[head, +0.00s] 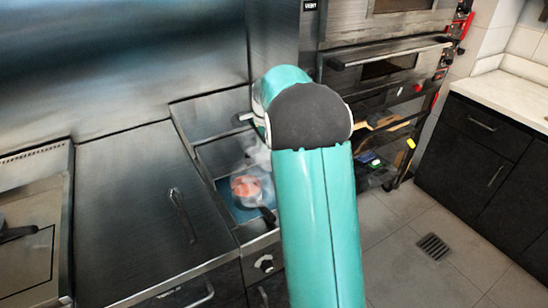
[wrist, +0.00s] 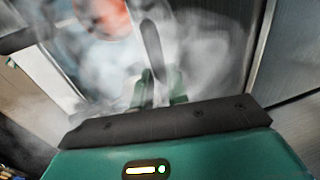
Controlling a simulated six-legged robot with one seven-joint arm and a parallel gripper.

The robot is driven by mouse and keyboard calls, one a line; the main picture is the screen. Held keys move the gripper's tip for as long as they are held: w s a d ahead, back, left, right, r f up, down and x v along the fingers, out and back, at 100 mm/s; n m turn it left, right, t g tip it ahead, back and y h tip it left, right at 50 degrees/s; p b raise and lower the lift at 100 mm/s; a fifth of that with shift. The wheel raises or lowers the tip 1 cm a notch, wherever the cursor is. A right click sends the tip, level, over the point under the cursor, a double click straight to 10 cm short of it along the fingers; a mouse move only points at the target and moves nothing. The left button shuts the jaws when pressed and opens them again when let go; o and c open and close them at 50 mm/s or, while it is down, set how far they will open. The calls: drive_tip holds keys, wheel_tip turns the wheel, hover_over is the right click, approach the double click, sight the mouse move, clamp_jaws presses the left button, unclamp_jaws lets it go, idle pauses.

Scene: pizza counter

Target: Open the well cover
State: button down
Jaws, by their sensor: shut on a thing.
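A steel cover (head: 130,208) with a bar handle (head: 181,214) lies flat and closed at the left in the head view. To its right is an open well (head: 226,186) with steam over it. My gripper is hidden behind my arm in the head view. In the wrist view my gripper (wrist: 160,86) is shut on a dark, narrow handle (wrist: 151,46). Steam blurs it, so I cannot tell what the handle belongs to.
A round reddish thing (head: 246,187) sits in the open well; it also shows in the wrist view (wrist: 103,15). An oven (head: 385,65) stands behind at the right. A dark cabinet (head: 490,130) is at far right. The tiled floor (head: 400,250) between is clear.

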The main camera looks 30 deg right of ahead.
hover_over(245, 139)
drive_tip(key=shift+s, duration=0.15)
idle(0.5)
drive_tip(key=c, duration=1.4)
unclamp_jaws()
drive_tip(key=shift+o, duration=0.2)
wheel_tip(245, 139, up, 14)
drive_tip(key=s, duration=0.2)
drive_tip(key=shift+s+f, duration=0.2)
drive_tip(key=shift+s, duration=0.1)
drive_tip(key=shift+a, duration=0.1)
